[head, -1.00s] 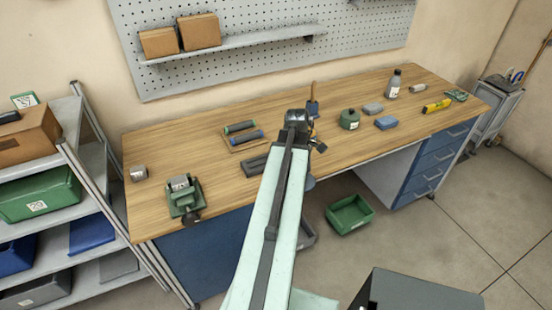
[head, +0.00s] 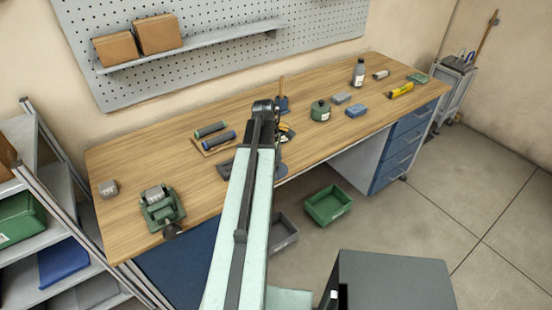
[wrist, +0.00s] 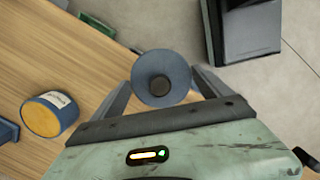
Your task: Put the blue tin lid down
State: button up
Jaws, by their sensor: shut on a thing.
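The blue tin lid (wrist: 148,72) is a round blue-grey disc with a dark knob in the middle. In the wrist view it sits between the two fingers of my gripper (wrist: 165,88), which is shut on it. Below it the picture shows the bench's edge and the floor. In the head view a sliver of the lid (head: 281,165) shows beside my arm, near the bench's front edge; my arm hides most of the gripper. An open blue tin (wrist: 48,115) with a pale label and an orange-yellow inside lies left of my gripper in the wrist view.
The wooden bench (head: 235,185) holds a green vise (head: 162,208), two dark rolls (head: 212,134), a green canister (head: 320,111), a blue block (head: 356,111) and a grey bottle (head: 358,72). A green bin (head: 328,205) stands on the floor. Bare wood lies between the vise and the rolls.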

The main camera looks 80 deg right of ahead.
jog(key=d, duration=0.3)
jog(key=w+d, duration=0.1)
jog(key=d, duration=0.2)
jog(key=d+f, duration=0.1)
jog(key=d, duration=0.3)
jog(key=shift+w+b, duration=0.3)
jog(key=shift+b, duration=0.05)
jog(key=f+b, duration=0.4)
jog(key=shift+d, duration=0.35)
jog(key=shift+r, duration=0.25)
jog(key=shift+f, duration=0.1)
jog(key=o, duration=1.1)
jog(key=shift+o, duration=0.2)
notch_tip(320, 180, up, 12)
jog(key=w+p, duration=0.1)
jog(key=p, duration=1.1)
jog(key=shift+w, duration=0.4)
